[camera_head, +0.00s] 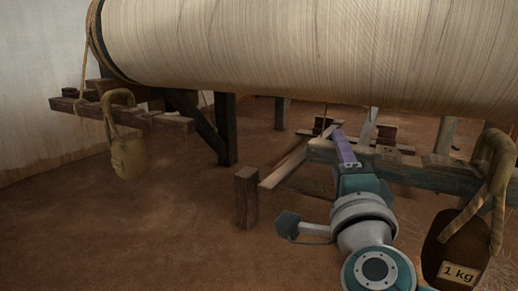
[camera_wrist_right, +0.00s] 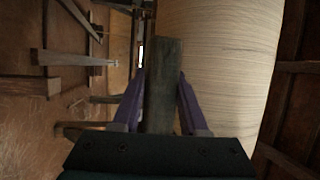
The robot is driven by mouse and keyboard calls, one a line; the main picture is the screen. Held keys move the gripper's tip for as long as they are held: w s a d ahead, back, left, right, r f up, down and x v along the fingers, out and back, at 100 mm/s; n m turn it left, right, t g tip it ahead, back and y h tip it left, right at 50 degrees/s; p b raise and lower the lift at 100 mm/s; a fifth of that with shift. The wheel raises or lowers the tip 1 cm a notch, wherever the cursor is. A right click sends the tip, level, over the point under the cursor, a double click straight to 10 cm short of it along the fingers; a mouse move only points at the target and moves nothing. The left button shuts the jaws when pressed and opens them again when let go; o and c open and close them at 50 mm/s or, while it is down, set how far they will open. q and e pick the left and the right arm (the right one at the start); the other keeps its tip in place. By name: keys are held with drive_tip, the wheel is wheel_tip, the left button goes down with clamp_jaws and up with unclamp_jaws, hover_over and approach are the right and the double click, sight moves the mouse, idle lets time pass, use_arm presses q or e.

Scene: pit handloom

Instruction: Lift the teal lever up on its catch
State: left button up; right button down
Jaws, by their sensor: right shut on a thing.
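The teal lever (camera_head: 415,176) is a worn, blue-green wooden bar under the roll at the right of the head view. My right gripper (camera_head: 339,140), with purple fingers, is at the bar's left end and shut on it. In the right wrist view the lever (camera_wrist_right: 164,62) stands between the two purple fingers (camera_wrist_right: 161,85), one along each side. I cannot make out the catch, or whether the lever rests on it. My left gripper is not in view.
A large thread-wound roll (camera_head: 300,50) spans the top. A dark 1 kg weight (camera_head: 450,244) hangs by rope at the right, close to my right arm. A tan bag (camera_head: 128,157) hangs at the left. A short wooden post (camera_head: 246,198) stands left of my gripper. The left floor is clear.

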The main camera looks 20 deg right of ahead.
drive_tip(key=shift+m+h, duration=0.3)
drive_tip(key=shift+m, duration=0.5)
wheel_tip(320, 180, up, 7)
drive_tip(key=p, duration=0.4)
drive_tip(key=shift+s+d+r+p, duration=0.1)
drive_tip(key=shift+s+p, duration=0.05)
drive_tip(key=shift+p, duration=0.15)
drive_tip(key=shift+r, duration=0.2)
drive_tip(key=shift+f, duration=0.3)
drive_tip(key=shift+c, duration=2.2)
unclamp_jaws()
drive_tip(key=shift+s, duration=0.15)
drive_tip(key=p+v, duration=0.1)
drive_tip(key=v, duration=0.8)
drive_tip(key=shift+s+f+p, duration=0.25)
drive_tip(key=shift+s+p, duration=0.05)
